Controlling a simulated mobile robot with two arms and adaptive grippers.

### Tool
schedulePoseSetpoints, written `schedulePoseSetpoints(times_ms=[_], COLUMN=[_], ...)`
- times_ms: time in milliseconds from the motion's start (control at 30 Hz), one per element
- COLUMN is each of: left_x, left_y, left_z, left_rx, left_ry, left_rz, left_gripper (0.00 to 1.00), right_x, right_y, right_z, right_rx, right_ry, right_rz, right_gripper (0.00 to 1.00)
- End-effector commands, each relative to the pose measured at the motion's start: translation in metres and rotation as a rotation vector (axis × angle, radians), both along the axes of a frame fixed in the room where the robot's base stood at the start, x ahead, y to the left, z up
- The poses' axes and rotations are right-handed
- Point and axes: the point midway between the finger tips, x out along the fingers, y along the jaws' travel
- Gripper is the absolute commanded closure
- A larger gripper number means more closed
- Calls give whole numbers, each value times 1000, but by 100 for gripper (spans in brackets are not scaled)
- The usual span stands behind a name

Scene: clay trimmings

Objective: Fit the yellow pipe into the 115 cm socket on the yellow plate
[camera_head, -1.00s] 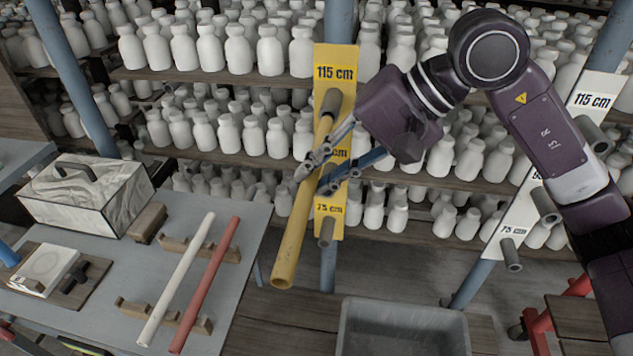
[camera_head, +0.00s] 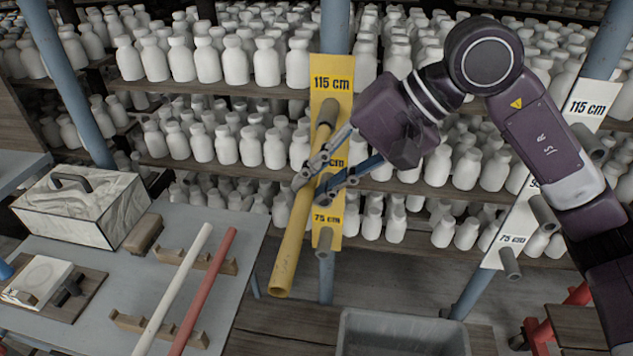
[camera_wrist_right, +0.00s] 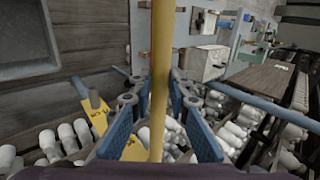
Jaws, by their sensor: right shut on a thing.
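The yellow plate (camera_head: 321,72) stands upright before the bottle shelves, with grey sockets down it, the 115 cm socket (camera_head: 330,109) uppermost. The long yellow pipe (camera_head: 290,240) slants, its lower end free toward the lower left. Its upper end meets or overlaps the mouth of the 115 cm socket; I cannot tell whether it is inside. My right gripper (camera_head: 318,184) is shut around the pipe below that end and partly hides the plate's middle label. In the wrist view the pipe (camera_wrist_right: 161,60) runs between the fingers (camera_wrist_right: 160,104). My left gripper is not in view.
A white plate (camera_head: 515,228) with grey sockets stands at right. White bottles fill the shelves behind. A white pipe (camera_head: 176,285) and a red pipe (camera_head: 205,285) lie on wooden rests at left, near a marbled box (camera_head: 75,205). A grey bin (camera_head: 400,335) stands below.

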Motion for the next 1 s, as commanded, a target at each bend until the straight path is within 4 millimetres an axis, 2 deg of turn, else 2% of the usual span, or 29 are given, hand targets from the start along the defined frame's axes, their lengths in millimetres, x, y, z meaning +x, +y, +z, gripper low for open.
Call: schedulePoseSetpoints(times_ms=[1000], left_x=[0], left_y=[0], left_z=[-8], left_rx=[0], left_ry=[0], left_rz=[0], left_gripper=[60], right_x=[0], right_y=[0], right_z=[1], right_rx=[2], right_ry=[-2], right_rz=[0], right_gripper=[100])
